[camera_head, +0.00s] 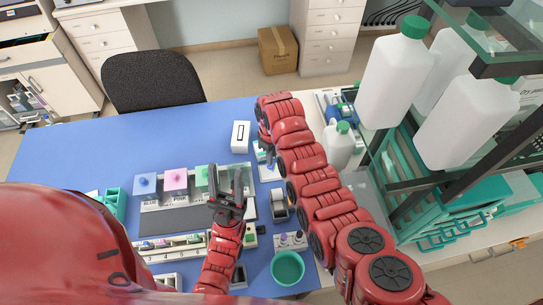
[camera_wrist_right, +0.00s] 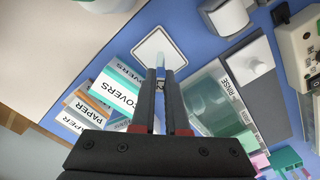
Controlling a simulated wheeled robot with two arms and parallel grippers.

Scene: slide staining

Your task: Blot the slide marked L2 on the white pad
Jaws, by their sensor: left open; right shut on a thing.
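The slide (camera_wrist_right: 160,60) shows in the right wrist view as a small pale strip between the fingertips of my right gripper (camera_wrist_right: 160,74). Its marking cannot be read. The white pad (camera_wrist_right: 148,46), a square with a grey border, lies behind the slide's tip in that view. I cannot tell whether they touch. My right gripper is shut on the slide; in the head view my own right arm largely hides it. My left gripper (camera_head: 227,180) is open and empty, in front of the stain jars.
Blue (camera_head: 146,182), pink (camera_head: 176,179) and green (camera_head: 203,177) stain jars stand on the blue table. A RINSE container (camera_wrist_right: 212,100) and cover and paper boxes (camera_wrist_right: 122,88) flank the right gripper. A green bowl (camera_head: 288,268) is near the front; bottles (camera_head: 398,75) stand right.

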